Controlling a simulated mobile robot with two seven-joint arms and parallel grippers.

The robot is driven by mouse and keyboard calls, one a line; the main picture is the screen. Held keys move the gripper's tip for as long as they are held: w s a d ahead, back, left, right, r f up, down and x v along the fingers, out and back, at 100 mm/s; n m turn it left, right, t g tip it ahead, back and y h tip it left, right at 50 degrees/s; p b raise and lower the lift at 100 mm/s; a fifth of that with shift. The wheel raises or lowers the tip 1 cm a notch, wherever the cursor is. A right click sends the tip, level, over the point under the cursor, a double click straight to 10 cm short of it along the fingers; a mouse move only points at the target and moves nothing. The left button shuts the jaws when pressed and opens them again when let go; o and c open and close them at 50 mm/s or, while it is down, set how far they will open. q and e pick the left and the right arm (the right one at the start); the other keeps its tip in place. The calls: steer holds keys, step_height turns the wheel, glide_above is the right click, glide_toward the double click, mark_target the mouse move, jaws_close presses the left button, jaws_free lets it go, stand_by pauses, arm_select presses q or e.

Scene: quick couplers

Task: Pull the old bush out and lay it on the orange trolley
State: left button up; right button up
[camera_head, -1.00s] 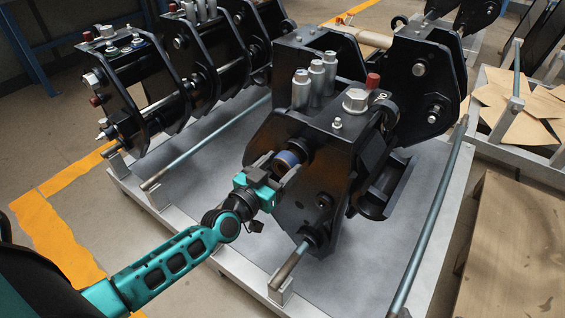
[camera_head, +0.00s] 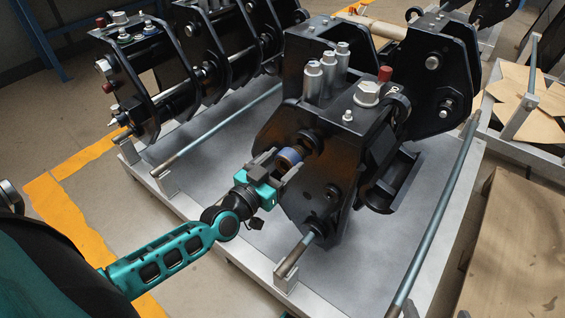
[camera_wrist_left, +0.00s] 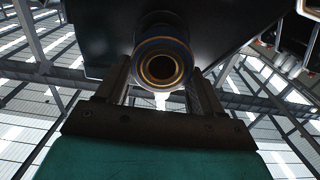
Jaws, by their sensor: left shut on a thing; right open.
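The old bush (camera_head: 289,157) is a short ring with a blue-grey outside and a brownish bore. My left gripper (camera_head: 281,166) is shut on it, in front of the round bore collar (camera_head: 311,140) on the black coupler (camera_head: 290,190). In the left wrist view the bush (camera_wrist_left: 162,68) sits between the fingers, its open end facing the camera, with the dark collar behind it. I cannot tell whether its far end is clear of the bore. No orange trolley can be made out. My right gripper is not in view.
The coupler rests on a grey pallet frame (camera_head: 235,245) with slanted steel bars (camera_head: 437,220). More black couplers (camera_head: 150,85) stand behind to the left. A wooden board (camera_head: 515,240) and a crate of cardboard (camera_head: 515,95) are at the right. Open floor with yellow lines (camera_head: 60,215) lies left.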

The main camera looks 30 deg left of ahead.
arm_select(q)
steer(key=shift+r, duration=0.1)
steer(key=shift+s+a+p, duration=0.15)
steer(key=shift+s+p, duration=0.2)
steer(key=shift+s, duration=0.65)
steer(key=shift+s+a+p, duration=0.15)
steer(key=shift+s+p, duration=0.2)
steer(key=shift+s, duration=0.6)
arm_select(e)
steer(key=shift+r, duration=0.65)
arm_select(q)
steer(key=shift+s, duration=0.15)
arm_select(e)
steer(key=shift+s, duration=0.15)
